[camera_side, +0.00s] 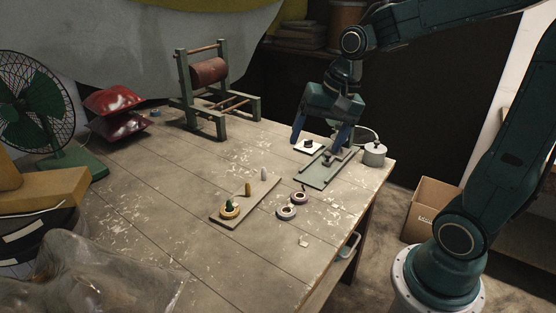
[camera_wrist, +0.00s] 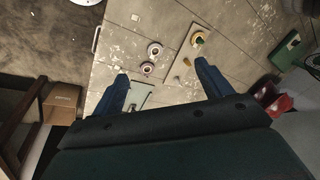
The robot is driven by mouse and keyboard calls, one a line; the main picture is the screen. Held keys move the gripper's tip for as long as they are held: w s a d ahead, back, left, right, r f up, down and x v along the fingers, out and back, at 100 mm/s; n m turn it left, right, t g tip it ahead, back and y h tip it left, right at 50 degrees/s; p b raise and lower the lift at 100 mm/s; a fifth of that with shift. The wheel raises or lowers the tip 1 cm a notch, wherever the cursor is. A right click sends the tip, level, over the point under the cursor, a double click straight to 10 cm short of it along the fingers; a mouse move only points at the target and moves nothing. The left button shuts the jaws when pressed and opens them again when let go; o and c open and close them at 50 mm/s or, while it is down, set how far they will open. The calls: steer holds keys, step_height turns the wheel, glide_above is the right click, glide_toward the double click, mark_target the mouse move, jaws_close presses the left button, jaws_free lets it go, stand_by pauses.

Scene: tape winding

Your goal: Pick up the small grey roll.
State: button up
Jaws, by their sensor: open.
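Two small rolls with pale grey-white rims and brown centres lie flat on the table, close beside each other. The nearer roll (camera_side: 286,212) looks slightly larger than the farther, darker roll (camera_side: 299,197). I cannot tell for sure which is the small grey one. Both show in the wrist view, as the larger roll (camera_wrist: 155,49) and the smaller roll (camera_wrist: 147,68). My gripper (camera_side: 320,136) is open and empty, fingers pointing down above the table's far right part, behind the rolls. In the wrist view its fingertips (camera_wrist: 162,73) are spread wide.
A green plate fixture (camera_side: 316,176) and a grey cylinder (camera_side: 374,154) are at the right. A winding frame (camera_side: 219,116) stands behind. The table's left middle is clear.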

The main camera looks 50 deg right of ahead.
steer(key=w+d+f+m+y, duration=0.1)
steer(key=w+d+f+m, duration=0.3)
steer(key=d+f+m, duration=0.2)
steer(key=w+d+f+m+g+y, duration=0.1)
steer(key=w+d+f+m, duration=0.3)
steer(key=f, duration=0.6)
steer(key=d+m+y, duration=0.1)
steer(key=d+m, duration=0.1)
steer(key=shift+w+f+m, duration=0.35)
steer(key=shift+m, duration=0.05)
steer(key=shift+f, duration=0.1)
glide_toward(289, 212)
steer(key=shift+w+a+f, duration=0.4)
steer(key=shift+a+f, duration=0.1)
steer(key=shift+f, duration=0.1)
steer(key=shift+a+x, duration=0.15)
steer(key=shift+x, duration=1.15)
steer(key=shift+a+x, duration=0.15)
steer(key=shift+x, duration=1.2)
steer(key=shift+r, duration=0.15)
steer(key=c, duration=1.1)
